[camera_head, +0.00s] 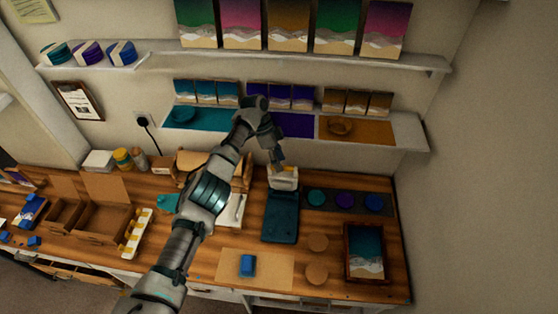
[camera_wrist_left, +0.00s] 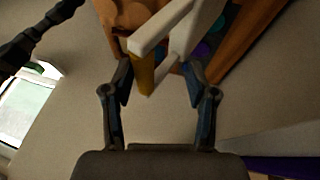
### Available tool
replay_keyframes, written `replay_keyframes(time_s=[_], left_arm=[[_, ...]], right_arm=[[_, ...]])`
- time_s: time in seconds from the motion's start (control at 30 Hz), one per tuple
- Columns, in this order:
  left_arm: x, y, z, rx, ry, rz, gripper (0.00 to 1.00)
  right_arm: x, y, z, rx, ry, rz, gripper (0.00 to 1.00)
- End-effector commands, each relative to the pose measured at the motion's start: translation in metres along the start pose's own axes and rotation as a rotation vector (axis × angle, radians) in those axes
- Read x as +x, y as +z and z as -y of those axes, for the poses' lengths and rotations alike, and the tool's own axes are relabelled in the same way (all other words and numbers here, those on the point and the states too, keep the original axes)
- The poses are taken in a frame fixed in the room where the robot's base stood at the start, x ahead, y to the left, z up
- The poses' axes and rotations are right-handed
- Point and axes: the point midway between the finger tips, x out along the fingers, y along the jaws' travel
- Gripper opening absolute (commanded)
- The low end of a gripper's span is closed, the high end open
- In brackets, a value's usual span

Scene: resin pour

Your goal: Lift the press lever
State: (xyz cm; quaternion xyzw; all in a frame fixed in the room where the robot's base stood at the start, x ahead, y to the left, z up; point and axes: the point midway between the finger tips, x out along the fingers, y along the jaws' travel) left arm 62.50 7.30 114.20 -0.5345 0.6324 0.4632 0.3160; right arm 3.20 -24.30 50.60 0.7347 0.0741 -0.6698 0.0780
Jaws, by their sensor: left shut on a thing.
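The press stands at the back middle of the workbench, with a white frame (camera_head: 284,179) and a dark teal flat part (camera_head: 281,216) in front of it. My left gripper (camera_head: 279,160) is over the white frame. In the left wrist view, white bars and the lever's yellow-brown grip (camera_wrist_left: 146,76) lie between the fingers of my left gripper (camera_wrist_left: 157,84), which is shut on the lever. The exact finger contact is hard to see. My right gripper is in neither view.
My left arm crosses above the bench and hides part of it. A framed picture (camera_head: 367,252) and round coasters (camera_head: 317,243) lie to the right. A blue block (camera_head: 247,265) sits on a tan sheet in front. A shelf (camera_head: 412,133) runs close behind the gripper.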

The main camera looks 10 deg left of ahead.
Motion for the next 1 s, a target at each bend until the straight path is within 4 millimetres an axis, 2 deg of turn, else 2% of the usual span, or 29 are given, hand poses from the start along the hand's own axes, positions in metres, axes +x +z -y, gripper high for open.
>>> replay_keyframes(time_s=[0.57,0.67,1.0], left_arm=[[0.001,0.001,0.000,-0.003,0.000,0.002,0.47],[-0.008,-0.003,-0.002,-0.001,-0.002,0.001,0.47],[-0.068,-0.029,-0.021,0.001,-0.002,0.000,0.47]], right_arm=[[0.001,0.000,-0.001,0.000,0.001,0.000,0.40],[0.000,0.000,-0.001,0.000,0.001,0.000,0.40],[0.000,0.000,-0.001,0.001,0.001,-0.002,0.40]])
